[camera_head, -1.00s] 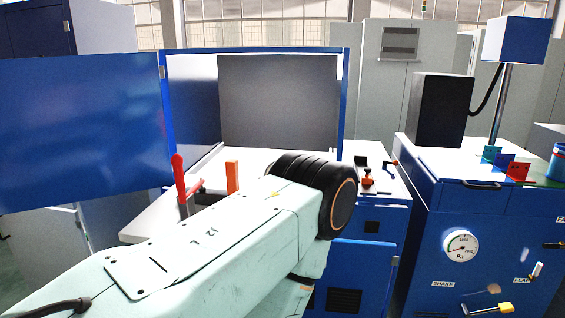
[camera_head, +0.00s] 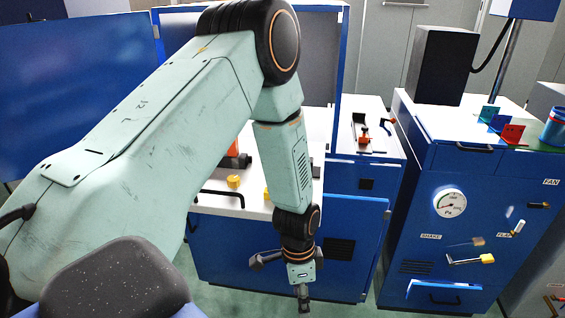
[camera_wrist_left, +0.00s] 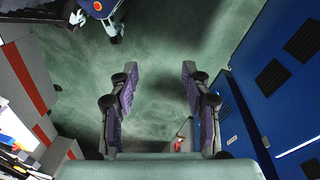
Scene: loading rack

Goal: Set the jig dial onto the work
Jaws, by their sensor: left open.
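My left gripper (camera_head: 303,300) hangs low in front of the blue machine's lower front in the head view. In the left wrist view its two purple-padded fingers (camera_wrist_left: 160,72) are spread wide with nothing between them, above the green floor. A second yellow piece shows beside my forearm. I cannot tell which of these, if any, is the jig dial. The work is not clearly identifiable, as my arm covers much of the worktop. My right gripper is not in view.
A narrow unit (camera_head: 365,140) with orange fittings stands between. The blue machine door (camera_head: 80,95) is swung open at left.

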